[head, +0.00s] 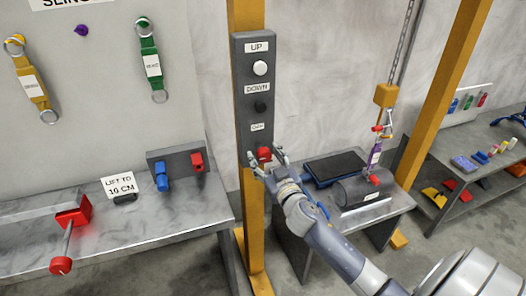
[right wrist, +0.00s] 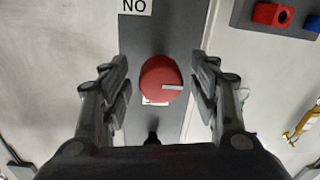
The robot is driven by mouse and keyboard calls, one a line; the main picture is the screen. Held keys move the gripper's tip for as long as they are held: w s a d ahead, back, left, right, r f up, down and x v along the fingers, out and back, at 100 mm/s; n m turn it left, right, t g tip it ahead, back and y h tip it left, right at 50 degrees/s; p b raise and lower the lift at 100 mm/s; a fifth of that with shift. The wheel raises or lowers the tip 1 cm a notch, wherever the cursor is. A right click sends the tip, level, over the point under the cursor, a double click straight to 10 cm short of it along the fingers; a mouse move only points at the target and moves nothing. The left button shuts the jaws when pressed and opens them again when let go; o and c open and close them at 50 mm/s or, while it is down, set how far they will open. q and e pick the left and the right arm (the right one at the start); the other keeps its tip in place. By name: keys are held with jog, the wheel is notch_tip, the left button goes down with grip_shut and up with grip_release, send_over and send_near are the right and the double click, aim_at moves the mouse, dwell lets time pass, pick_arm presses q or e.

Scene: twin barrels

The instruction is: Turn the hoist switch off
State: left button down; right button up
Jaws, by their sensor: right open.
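The hoist switch is a red round knob (head: 264,153) low on the grey control panel (head: 241,120), which is fixed to a yellow post. In the right wrist view the knob (right wrist: 161,79) carries a pale mark pointing to the picture's right. A label (right wrist: 135,6) there reads "NO", apparently upside-down "ON"; another label is partly hidden behind the knob. My right gripper (head: 267,160) is open in front of the knob. In the wrist view its fingers stand on either side of the knob, with gaps on both sides. My left gripper is not in view.
Above the knob are a white UP button (head: 260,68) and a black DOWN button (head: 260,106). A bench (head: 160,229) stands left of the post. A table (head: 293,246) with a dark cylinder (head: 352,190) stands right, below the chain hoist (head: 386,95).

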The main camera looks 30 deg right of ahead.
jog(key=shift+x, duration=1.2)
jog(key=c, duration=1.1)
